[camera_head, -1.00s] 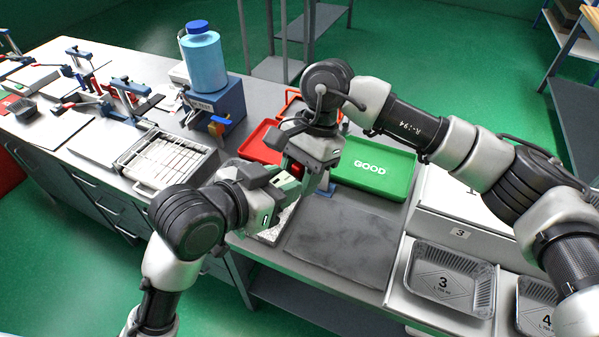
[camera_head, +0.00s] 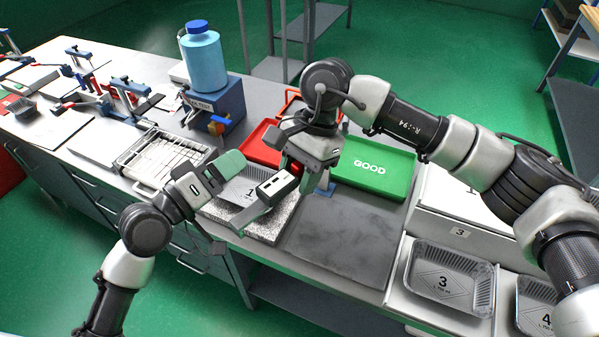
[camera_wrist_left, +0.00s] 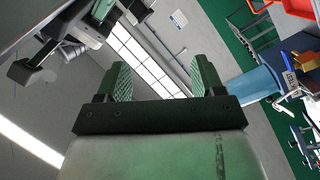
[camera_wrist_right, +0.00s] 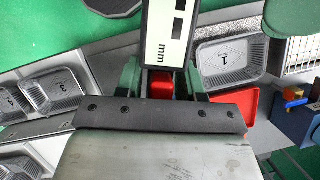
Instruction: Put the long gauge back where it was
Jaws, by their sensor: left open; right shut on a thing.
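The long gauge (camera_head: 278,187) is a grey bar with a white face and dark marks. In the right wrist view the gauge (camera_wrist_right: 166,35) shows "mm" and a red block at its base. My right gripper (camera_head: 308,172) is shut on it and holds it over the foil tray marked 1 (camera_head: 238,190). In the right wrist view my right gripper's fingers (camera_wrist_right: 162,80) stand either side of the red block. My left gripper (camera_head: 228,203) is open, left of the gauge and apart from it. The left wrist view shows its fingers (camera_wrist_left: 160,70) with nothing between them.
The tray lies on a speckled board (camera_head: 262,228). A dark mat (camera_head: 345,240) is clear. The green GOOD tray (camera_head: 395,180) and red tray (camera_head: 258,150) are behind. A wire rack (camera_head: 145,180), a blue block (camera_head: 225,105) with a bottle (camera_head: 204,60), and clamps stand left.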

